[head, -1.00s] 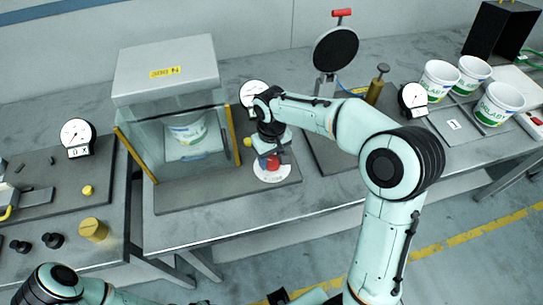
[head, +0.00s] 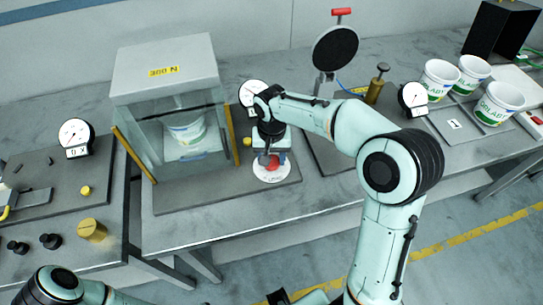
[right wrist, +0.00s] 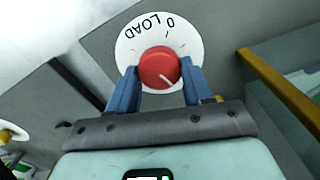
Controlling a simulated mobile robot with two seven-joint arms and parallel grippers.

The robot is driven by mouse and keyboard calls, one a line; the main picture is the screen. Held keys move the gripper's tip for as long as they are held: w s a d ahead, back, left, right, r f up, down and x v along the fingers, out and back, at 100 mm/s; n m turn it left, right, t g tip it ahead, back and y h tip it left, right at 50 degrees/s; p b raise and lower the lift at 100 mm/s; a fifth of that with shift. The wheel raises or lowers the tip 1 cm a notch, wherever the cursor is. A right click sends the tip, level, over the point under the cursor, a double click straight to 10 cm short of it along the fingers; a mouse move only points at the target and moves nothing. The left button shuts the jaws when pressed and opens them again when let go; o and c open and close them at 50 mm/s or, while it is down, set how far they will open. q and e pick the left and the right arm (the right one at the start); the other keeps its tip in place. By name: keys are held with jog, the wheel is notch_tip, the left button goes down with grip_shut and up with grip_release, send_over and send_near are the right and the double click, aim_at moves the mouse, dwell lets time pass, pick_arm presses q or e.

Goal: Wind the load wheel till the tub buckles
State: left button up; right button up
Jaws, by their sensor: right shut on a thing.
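The load wheel is a red knob (right wrist: 158,68) on a white disc (right wrist: 187,35) marked LOAD and 0, seen in the right wrist view. In the head view the knob (head: 271,163) sits in front of the test box. My right gripper (right wrist: 158,78) is shut on the knob, with a blue finger on either side. The white and green tub (head: 187,133) stands upright inside the clear-fronted box (head: 165,75), partly behind the panel. I see no clear buckle in it. A round dial (head: 253,93) behind my right wrist is partly hidden. My left gripper is out of view.
A yellow bar (head: 134,154) edges the box front. To the right stand a black disc on a post (head: 335,48), a brass plunger (head: 377,84), another dial (head: 412,98) and several tubs (head: 498,103). A left bench holds a dial (head: 76,135) and a brass cylinder (head: 92,230).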

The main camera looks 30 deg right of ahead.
aim_at(272, 160)
jog(key=shift+m, duration=0.5)
jog(key=o, duration=1)
jog(key=shift+o, duration=0.2)
jog(key=shift+r, duration=0.1)
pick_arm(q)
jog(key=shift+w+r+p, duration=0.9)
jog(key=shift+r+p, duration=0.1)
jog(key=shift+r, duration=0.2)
pick_arm(e)
notch_tip(272, 160, up, 13)
jog(key=shift+r, duration=0.15)
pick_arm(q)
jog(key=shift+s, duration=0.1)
